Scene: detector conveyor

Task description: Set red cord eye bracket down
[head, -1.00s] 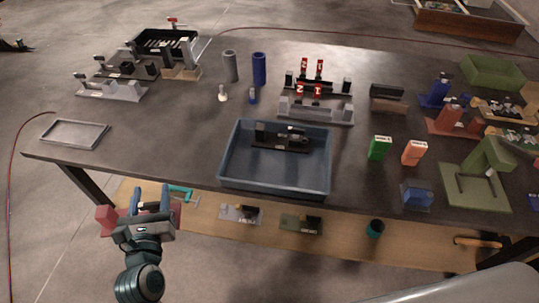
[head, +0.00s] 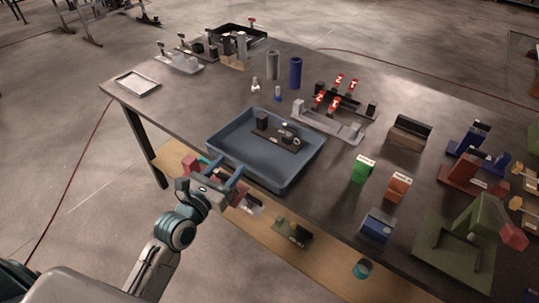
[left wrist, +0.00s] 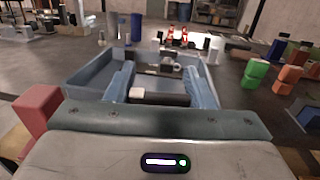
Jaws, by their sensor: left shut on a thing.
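My left gripper (head: 222,170) is shut on the red cord eye bracket, at the near side of the blue tray. The gripper hides most of the bracket in the head view. A red end block (head: 190,165) shows left of the gripper, and more red shows to its right. In the left wrist view the red end block (left wrist: 38,108) stands out at the left. The two blue fingers (left wrist: 160,85) point towards the tray, with a small pale piece between them. I cannot tell whether the bracket touches anything. My right gripper is not in view.
The blue tray (head: 225,129) holds a dark fixture (head: 275,135). A green block (head: 362,169) and an orange block (head: 398,187) stand to its right. A grey rack with red-tagged parts (head: 330,122) stands behind. A wooden lower shelf (head: 325,258) holds small parts. Bare tabletop lies left of the tray.

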